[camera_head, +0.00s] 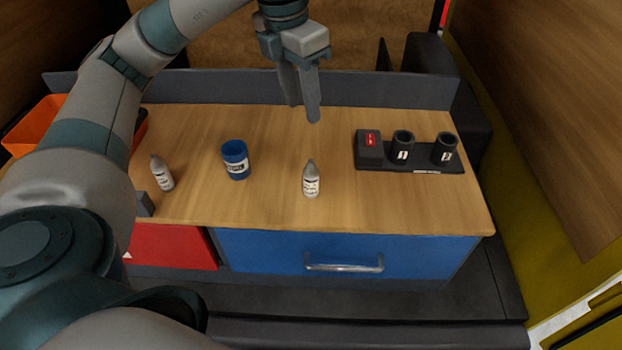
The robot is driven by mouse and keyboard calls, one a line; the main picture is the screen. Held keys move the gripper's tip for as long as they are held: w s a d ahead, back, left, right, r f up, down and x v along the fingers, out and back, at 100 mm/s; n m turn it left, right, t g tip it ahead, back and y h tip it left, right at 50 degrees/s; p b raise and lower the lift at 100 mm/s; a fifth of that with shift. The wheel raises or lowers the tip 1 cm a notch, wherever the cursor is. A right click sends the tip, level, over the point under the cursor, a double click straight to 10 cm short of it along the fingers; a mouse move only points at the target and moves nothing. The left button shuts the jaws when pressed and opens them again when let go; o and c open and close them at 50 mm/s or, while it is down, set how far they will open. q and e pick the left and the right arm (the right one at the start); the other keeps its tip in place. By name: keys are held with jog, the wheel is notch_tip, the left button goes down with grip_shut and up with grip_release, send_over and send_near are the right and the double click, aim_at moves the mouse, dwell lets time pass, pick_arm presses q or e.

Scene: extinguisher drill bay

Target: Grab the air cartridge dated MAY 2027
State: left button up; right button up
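Two small white bottle-shaped cartridges with grey tips stand upright on the wooden bench top. One cartridge (162,175) is at the left, close to my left arm. The other cartridge (311,182) is near the middle front. Both have dark print on their labels, too small to read, so I cannot tell which is dated MAY 2027. My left gripper (303,112) hangs above the back middle of the bench, fingers pointing down. The fingers look apart with nothing between them. It touches neither cartridge. My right gripper is not in view.
A blue labelled cup (235,160) stands between the cartridges. A black holder (425,166) with two dark cylinders and a red-marked block is at the right. A blue drawer (290,252), red panel (170,246) and orange bin (30,128) surround the bench.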

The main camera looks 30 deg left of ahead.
pick_arm(q)
jog(key=p, duration=0.2)
send_over(311, 161)
jog(key=shift+s+a+f, duration=0.1)
jog(key=shift+s+f, duration=0.05)
jog(key=shift+f, duration=2.3)
jog(key=shift+s+a+f, duration=0.1)
jog(key=shift+f, duration=2.3)
jog(key=shift+s+d+f+p, duration=0.1)
jog(key=shift+f+p, duration=0.35)
jog(key=shift+f, duration=0.15)
notch_tip(311, 161, down, 3)
jog(key=shift+d+r+p, duration=0.1)
jog(key=shift+r+p, duration=0.1)
jog(key=shift+p, duration=0.55)
jog(key=shift+f, duration=0.7)
grip_shut()
